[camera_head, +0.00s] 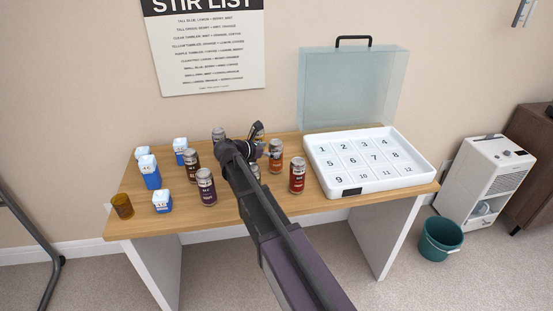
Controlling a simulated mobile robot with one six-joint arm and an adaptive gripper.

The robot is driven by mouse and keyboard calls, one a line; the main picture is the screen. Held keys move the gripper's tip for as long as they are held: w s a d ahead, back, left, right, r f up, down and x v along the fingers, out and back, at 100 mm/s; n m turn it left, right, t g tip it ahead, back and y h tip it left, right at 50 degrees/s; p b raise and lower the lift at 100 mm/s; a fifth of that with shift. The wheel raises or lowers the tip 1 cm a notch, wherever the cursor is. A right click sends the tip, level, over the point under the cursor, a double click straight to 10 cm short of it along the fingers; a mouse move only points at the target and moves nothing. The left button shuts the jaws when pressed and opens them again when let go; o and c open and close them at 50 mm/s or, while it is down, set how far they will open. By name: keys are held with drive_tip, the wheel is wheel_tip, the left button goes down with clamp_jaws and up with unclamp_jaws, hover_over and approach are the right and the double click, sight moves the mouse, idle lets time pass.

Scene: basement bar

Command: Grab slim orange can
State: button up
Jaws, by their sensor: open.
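An orange can (276,159) stands upright on the wooden table, just right of my gripper. A larger-looking red-orange can (297,178) stands nearer the front edge, to its right. I cannot tell for sure which of them is the slim one. My gripper (262,141) is open above the middle of the table, with its fingers near the orange can's upper left side. I cannot tell whether they touch it. My gripper and arm partly hide a yellowish can behind them and another can below.
A purple can (206,188), a brown can (192,166) and a grey-topped can (218,135) stand left of my arm. Several blue-and-white cartons (150,173) and an amber cup (122,206) are at far left. A white numbered tray (420,172) with raised lid fills the right.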

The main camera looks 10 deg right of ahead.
drive_tip(key=shift+b+x, duration=0.4)
drive_tip(key=shift+x, duration=0.95)
drive_tip(key=c, duration=1.2)
drive_tip(key=shift+r, duration=0.2)
drive_tip(key=shift+c, duration=0.2)
wheel_tip(320, 180, up, 10)
drive_tip(key=p, duration=1)
drive_tip(key=shift+f, duration=0.15)
